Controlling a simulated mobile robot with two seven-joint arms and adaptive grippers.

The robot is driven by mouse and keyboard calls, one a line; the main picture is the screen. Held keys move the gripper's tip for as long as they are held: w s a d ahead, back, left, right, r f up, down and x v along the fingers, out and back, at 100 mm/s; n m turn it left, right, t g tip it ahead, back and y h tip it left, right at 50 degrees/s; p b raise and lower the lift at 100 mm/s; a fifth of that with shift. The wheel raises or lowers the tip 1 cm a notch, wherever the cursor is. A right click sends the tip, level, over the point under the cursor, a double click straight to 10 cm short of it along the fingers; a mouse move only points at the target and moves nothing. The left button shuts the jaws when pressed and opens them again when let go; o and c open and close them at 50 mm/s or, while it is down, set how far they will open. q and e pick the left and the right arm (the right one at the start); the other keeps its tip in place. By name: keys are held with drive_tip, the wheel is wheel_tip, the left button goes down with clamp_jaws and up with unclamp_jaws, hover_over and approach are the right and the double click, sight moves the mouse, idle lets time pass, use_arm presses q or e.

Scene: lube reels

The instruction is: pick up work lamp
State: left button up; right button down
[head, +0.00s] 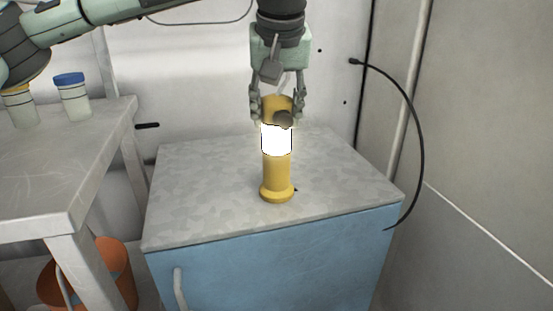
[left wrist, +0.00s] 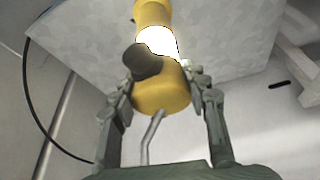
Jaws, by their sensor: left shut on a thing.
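The work lamp (head: 277,175) is a yellow cylinder with a flared foot and a bright white lit band in its middle. It stands upright at the cabinet top, and I cannot tell whether its foot touches the surface. My left gripper (head: 278,115) comes down from above and is shut on the lamp's yellow upper end, one finger on each side. In the left wrist view the lamp (left wrist: 162,90) sits between the fingertips of the left gripper (left wrist: 165,85), with a dark knob on its side and a bent grey hook at its end. My right gripper is not in view.
The lamp is over a blue cabinet with a grey mottled top (head: 200,205). A grey table (head: 60,165) at left holds jars, one with a blue lid (head: 74,98). An orange bucket (head: 118,275) is below it. A black cable (head: 421,150) hangs at the right wall.

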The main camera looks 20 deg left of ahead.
use_arm(q)
clamp_jaws()
drive_tip(key=shift+r, duration=0.2)
